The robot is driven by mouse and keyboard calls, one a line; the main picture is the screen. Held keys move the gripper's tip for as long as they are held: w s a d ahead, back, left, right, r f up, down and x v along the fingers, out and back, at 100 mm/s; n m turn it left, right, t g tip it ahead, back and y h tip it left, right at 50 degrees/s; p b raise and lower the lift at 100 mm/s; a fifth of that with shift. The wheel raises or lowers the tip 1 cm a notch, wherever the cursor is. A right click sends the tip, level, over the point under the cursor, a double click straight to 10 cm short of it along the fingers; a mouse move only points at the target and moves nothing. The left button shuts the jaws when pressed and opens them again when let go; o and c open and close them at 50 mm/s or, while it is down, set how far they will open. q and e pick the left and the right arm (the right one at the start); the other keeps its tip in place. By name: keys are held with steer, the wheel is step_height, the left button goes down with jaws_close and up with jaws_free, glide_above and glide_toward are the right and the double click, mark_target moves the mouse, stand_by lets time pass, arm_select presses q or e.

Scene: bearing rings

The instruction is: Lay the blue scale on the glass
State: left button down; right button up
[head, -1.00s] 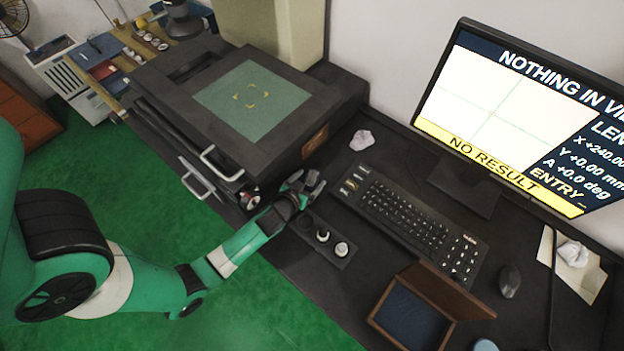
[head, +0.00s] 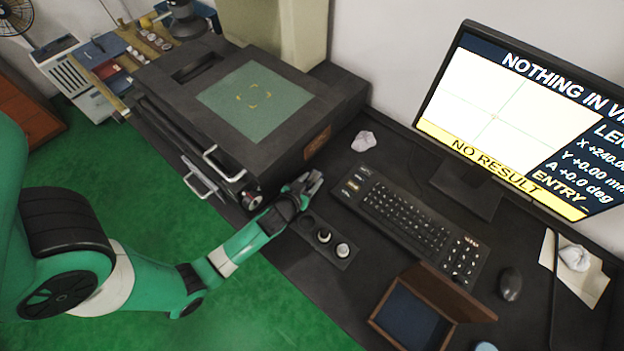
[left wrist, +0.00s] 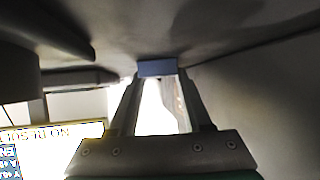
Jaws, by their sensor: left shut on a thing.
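The glass (head: 232,102) is a pale green pane set in the top of the black measuring machine, with yellow corner marks at its middle and nothing on it. My left gripper (head: 309,183) is beside the machine's front right corner, off the glass, above the desk edge. In the left wrist view, my left gripper (left wrist: 157,76) is shut on a small blue piece, which I take to be the blue scale (left wrist: 157,68), held across the fingertips. The scale cannot be made out in the head view. My right gripper is not in view.
The black machine (head: 187,135) has handles on its front. A black tray (head: 322,242) with round pieces lies below my gripper. The monitor (head: 490,115) reads "NO RESULT".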

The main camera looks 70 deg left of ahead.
mark_target(311, 183)
arm_select(q)
step_height(311, 183, up, 4)
steer(key=shift+f+p, duration=0.25)
steer(key=shift+p, duration=0.75)
steer(key=s+d+r+p, duration=0.7)
steer(key=d+r+p, duration=0.2)
steer(key=d, duration=0.2)
steer(key=shift+s+d+r, duration=0.25)
steer(key=shift+s+d, duration=0.05)
steer(key=shift+d, duration=0.1)
